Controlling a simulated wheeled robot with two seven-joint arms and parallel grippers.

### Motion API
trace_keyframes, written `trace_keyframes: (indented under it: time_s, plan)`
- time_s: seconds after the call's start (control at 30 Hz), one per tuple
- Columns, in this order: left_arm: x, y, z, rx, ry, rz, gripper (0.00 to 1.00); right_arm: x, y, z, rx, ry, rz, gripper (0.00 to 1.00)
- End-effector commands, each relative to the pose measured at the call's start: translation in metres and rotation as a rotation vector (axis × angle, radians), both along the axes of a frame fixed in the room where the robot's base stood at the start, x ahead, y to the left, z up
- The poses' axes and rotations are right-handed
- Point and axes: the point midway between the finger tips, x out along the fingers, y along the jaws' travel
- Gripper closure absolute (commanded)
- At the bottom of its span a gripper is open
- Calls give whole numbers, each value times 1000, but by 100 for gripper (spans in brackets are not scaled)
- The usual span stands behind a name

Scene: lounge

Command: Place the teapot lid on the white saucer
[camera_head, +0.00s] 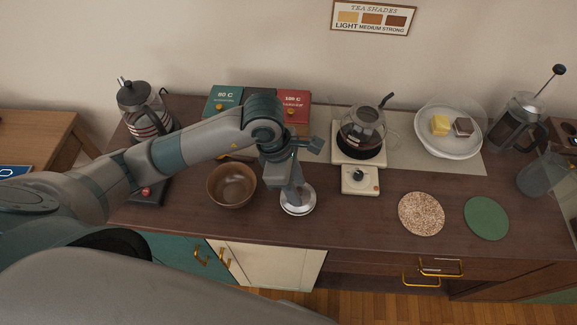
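The white saucer (298,212) lies near the front of the brown counter, right of the wooden bowl. My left gripper (297,198) points down right over the saucer, with its fingers covering the saucer's middle. I cannot tell whether the fingers are open or shut, or whether they hold anything. A small greyish round shape shows at the fingertips inside the saucer's rim, but I cannot tell whether it is the teapot lid. A glass teapot (362,132) with dark contents stands on a cream warmer behind and to the right. My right gripper is not in view.
A wooden bowl (232,184) stands close left of the saucer. The cream control unit (360,180) is to its right. Further right lie a speckled mat (421,214) and a green mat (486,218). A glass jug (541,176) stands far right.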

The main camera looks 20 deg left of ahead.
Motion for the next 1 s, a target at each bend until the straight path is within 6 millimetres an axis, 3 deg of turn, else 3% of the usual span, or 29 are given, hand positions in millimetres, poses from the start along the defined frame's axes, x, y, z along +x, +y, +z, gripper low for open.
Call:
trace_keyframes:
  time_s: [0.17,0.7,1.0]
  plan:
    - [0,5,18,0,-6,-2,65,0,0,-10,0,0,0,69]
    - [-5,27,100,0,-4,0,65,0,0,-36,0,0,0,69]
    - [-7,31,115,0,0,0,65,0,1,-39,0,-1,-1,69]
